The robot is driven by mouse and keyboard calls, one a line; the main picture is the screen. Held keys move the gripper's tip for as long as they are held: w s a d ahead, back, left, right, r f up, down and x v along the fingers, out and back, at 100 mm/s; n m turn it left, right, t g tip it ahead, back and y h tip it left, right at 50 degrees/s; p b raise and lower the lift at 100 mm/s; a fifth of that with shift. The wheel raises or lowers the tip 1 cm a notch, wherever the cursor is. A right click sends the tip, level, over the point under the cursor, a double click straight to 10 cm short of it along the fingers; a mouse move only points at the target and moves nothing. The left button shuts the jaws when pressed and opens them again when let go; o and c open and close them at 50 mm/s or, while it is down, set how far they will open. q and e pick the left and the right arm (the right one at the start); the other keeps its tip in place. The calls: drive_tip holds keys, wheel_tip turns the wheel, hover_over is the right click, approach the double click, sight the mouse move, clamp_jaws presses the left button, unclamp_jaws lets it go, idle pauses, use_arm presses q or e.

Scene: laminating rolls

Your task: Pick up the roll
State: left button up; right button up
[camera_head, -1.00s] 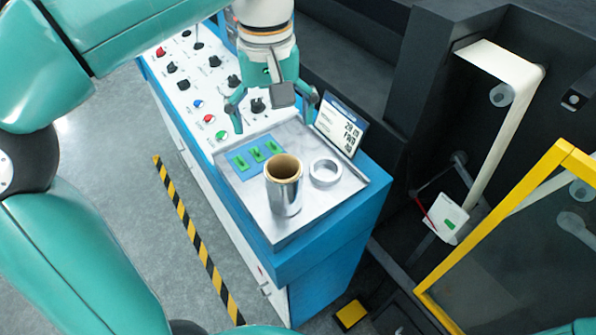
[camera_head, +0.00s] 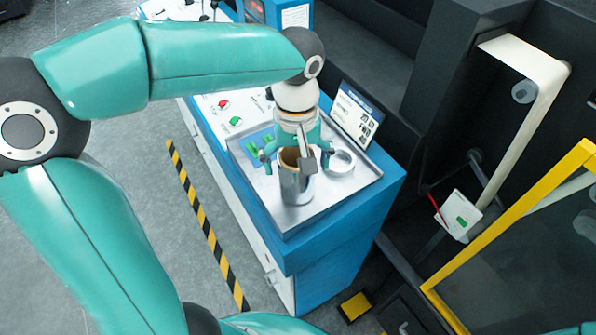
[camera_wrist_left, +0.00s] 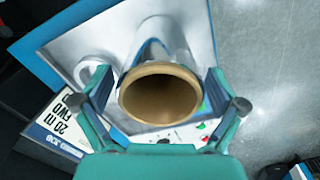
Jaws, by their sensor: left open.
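The roll (camera_head: 295,187) is a silver cylinder with a brown cardboard core, upright on the metal tray (camera_head: 343,194) of the blue console. My left gripper (camera_head: 296,164) is open at the roll's top, its fingers on either side. In the left wrist view the roll (camera_wrist_left: 160,93) sits between the two open fingers (camera_wrist_left: 172,100), with space visible on both sides. Part of the roll's rim is hidden by the gripper in the head view. My right gripper is out of view.
A silver ring (camera_head: 341,160) lies on the tray beside the roll. A yellow frame (camera_head: 505,217) and dark machine are at right.

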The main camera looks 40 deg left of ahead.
use_arm(q)
wheel_tip(320, 180, down, 2)
drive_tip(key=shift+f, duration=0.15)
drive_tip(key=c, duration=1.1)
drive_tip(key=shift+c, duration=0.3)
